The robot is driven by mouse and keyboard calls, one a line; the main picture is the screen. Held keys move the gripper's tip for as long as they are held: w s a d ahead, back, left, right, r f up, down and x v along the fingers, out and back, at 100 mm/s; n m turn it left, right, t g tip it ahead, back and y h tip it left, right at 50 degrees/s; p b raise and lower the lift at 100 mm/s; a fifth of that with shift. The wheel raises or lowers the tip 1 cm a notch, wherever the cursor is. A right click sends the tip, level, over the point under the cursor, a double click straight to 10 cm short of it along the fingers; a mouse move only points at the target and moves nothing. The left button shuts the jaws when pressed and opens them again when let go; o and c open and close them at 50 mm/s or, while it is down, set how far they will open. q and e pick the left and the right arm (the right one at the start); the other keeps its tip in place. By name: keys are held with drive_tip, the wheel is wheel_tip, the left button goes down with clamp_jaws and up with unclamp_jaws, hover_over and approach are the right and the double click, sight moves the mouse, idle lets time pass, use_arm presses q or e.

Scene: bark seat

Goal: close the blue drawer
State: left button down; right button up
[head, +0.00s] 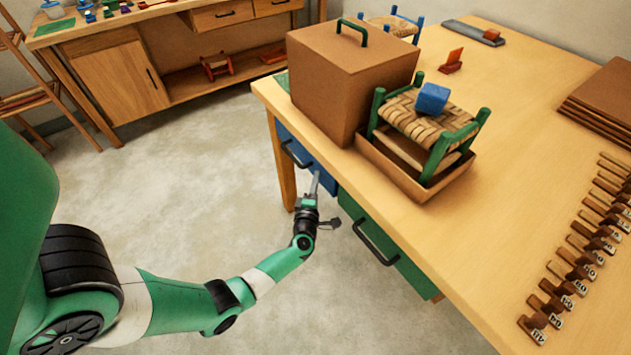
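The blue drawer (322,178) is under the near left edge of the wooden table, with a dark bar handle (296,155) on its front. Its front looks about flush with the table's side; a small gap cannot be told from this angle. My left gripper (316,184) is in front of the right part of the blue front, pointing up toward it. Whether it touches the drawer, and whether its fingers are apart, is unclear. My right gripper is not in view.
A green drawer (400,262) with a dark handle is right of the blue one. On the table (505,130) are a brown box (345,80), a small woven stool (425,125) in a tray with a blue block (432,98), and several labelled wooden pieces. The floor (190,190) at left is clear.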

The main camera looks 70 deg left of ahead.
use_arm(q)
drive_tip(key=s+a+p+v, duration=0.1)
drive_tip(key=p+v, duration=0.4)
drive_tip(key=v, duration=0.8)
drive_tip(key=shift+s+a, duration=0.25)
drive_tip(key=shift+s, duration=0.5)
